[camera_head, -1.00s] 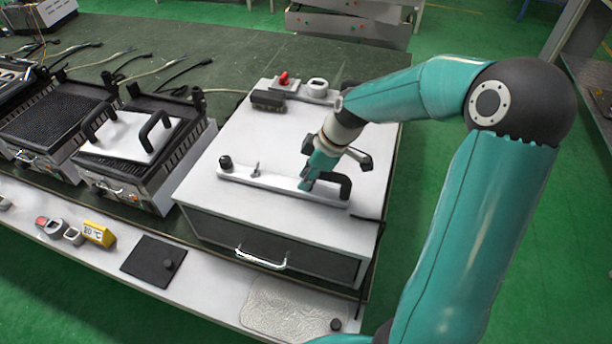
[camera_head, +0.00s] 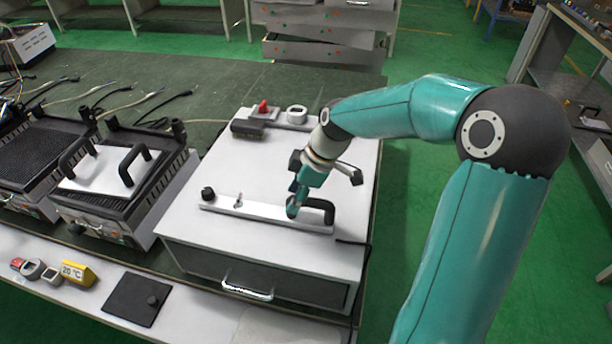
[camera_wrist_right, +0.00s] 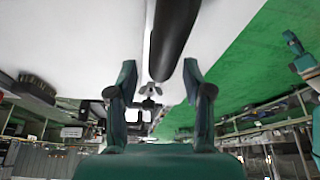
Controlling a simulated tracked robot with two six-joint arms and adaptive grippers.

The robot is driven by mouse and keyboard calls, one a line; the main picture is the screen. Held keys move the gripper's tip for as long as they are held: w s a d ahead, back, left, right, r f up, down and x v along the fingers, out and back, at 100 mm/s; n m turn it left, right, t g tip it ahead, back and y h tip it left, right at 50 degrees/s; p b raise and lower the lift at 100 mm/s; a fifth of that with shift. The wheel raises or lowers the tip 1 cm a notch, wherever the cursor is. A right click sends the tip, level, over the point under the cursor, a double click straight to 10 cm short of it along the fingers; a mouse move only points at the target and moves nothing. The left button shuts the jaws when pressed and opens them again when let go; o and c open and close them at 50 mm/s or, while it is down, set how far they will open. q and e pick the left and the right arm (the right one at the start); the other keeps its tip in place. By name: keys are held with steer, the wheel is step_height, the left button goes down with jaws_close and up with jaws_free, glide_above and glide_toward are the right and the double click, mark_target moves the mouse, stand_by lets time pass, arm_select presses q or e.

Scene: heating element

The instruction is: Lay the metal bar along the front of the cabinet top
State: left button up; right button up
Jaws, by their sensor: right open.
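The metal bar (camera_head: 262,215) lies flat along the front part of the cabinet top (camera_head: 215,228), roughly parallel to the front edge. It carries a black knob at its left end, a small metal wing piece (camera_head: 238,201) and a black handle (camera_head: 328,210) at its right end. The handle also shows large in the right wrist view (camera_wrist_right: 172,38). My right gripper (camera_head: 292,211) is low at the left end of the handle, fingers open; contact is unclear. In the wrist view its fingers (camera_wrist_right: 160,82) are spread apart with the wing piece beyond. My left gripper is not seen.
A red-switched block (camera_head: 262,112), a white ring piece (camera_head: 297,114) and a dark block (camera_head: 248,128) sit at the cabinet's back. Grills (camera_head: 110,185) stand left. A drawer handle (camera_head: 247,290) juts from the front. The middle of the cabinet top is clear.

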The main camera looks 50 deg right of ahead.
steer(key=v, duration=0.8)
steer(key=shift+s+r, duration=0.1)
steer(key=shift+r, duration=0.2)
